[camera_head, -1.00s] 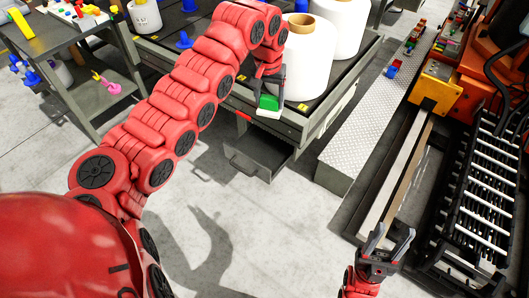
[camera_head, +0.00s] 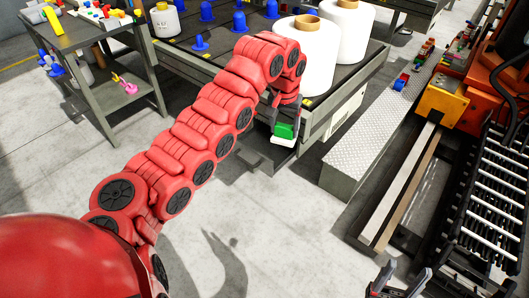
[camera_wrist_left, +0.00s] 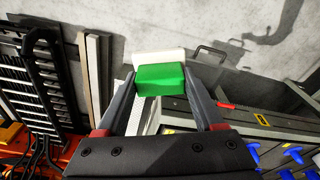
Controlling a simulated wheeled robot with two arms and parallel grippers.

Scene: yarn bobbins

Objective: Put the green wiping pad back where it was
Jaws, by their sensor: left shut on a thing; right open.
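The green wiping pad (camera_head: 284,131) has a green block on top and a white underside. It also shows in the left wrist view (camera_wrist_left: 161,79), between the two fingers. My left gripper (camera_head: 283,122) is shut on the pad and holds it in the air just in front of the bobbin table's front edge. My right gripper (camera_head: 396,284) is open and empty at the bottom right of the head view, only partly in the picture.
The bobbin table (camera_head: 223,72) carries white yarn bobbins (camera_head: 304,58) and blue cones (camera_head: 239,22). A drawer handle (camera_wrist_left: 211,49) shows near the pad. A grey cart (camera_head: 97,43) stands at the left. A metal tread step (camera_head: 365,135) and an orange machine (camera_head: 466,85) stand at the right.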

